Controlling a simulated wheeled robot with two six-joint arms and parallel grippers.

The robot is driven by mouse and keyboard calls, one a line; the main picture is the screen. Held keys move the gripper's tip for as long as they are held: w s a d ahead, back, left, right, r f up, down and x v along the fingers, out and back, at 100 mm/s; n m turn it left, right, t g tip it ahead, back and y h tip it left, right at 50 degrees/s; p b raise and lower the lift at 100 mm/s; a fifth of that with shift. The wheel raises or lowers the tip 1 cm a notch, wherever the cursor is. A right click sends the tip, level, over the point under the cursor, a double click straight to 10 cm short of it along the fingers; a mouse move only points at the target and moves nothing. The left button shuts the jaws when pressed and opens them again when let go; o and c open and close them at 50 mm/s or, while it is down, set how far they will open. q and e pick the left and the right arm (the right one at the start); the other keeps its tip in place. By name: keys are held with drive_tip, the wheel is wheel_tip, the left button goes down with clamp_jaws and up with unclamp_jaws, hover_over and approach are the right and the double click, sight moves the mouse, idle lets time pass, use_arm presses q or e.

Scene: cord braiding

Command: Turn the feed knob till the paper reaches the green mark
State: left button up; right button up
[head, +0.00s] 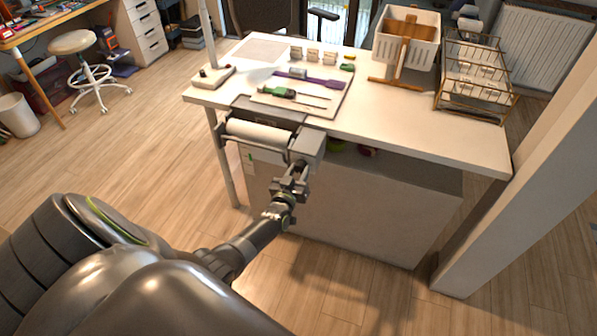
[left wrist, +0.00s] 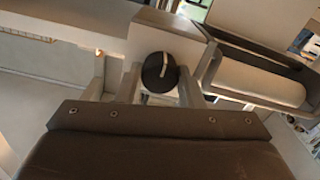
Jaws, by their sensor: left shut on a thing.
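The paper roll (head: 258,133) lies white in a grey holder clamped at the table's front left edge. It also shows in the left wrist view (left wrist: 258,83). A small green mark (head: 250,157) shows on the pale strip below the roll; where the paper's end lies against it is too small to tell. The feed knob (left wrist: 160,72) is round and black with a pale pointer line, tilted slightly right of upright. My left gripper (head: 298,168) is at the grey housing on the roll's right end, shut on the knob, one finger on each side. The knob is hidden in the head view.
The white table (head: 420,128) holds a board with a green-handled tool (head: 277,92) and a purple tool (head: 328,84). A white basket (head: 407,40) and a wire rack (head: 476,75) stand at the right. A pale pillar (head: 520,170) rises at the right. Floor in front is clear.

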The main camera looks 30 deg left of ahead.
use_arm(q)
drive_tip(key=o, duration=1)
drive_tip(key=shift+s, duration=0.1)
drive_tip(key=p+v, duration=0.1)
drive_tip(key=v, duration=1.6)
drive_tip(key=shift+s, duration=0.15)
drive_tip(key=shift+f, duration=0.1)
drive_tip(key=s+d+f+m+g+h, duration=0.1)
drive_tip(key=s+f+g, duration=0.3)
drive_tip(key=s+f, duration=0.45)
drive_tip(key=s+d+f+m+g+h, duration=0.15)
drive_tip(key=s+f+g, duration=0.3)
drive_tip(key=f, duration=0.75)
drive_tip(key=s+f+m+g, duration=0.1)
drive_tip(key=s+f+g, duration=0.3)
drive_tip(key=s, duration=0.7)
drive_tip(key=s+f+m+g, duration=0.1)
drive_tip(key=s+f+g, duration=0.2)
drive_tip(key=s+f, duration=0.4)
drive_tip(key=s+h, duration=0.1)
drive_tip(key=s, duration=0.4)
drive_tip(key=shift+s+d+g, duration=0.25)
drive_tip(key=shift+d+g, duration=0.1)
drive_tip(key=shift+d, duration=0.05)
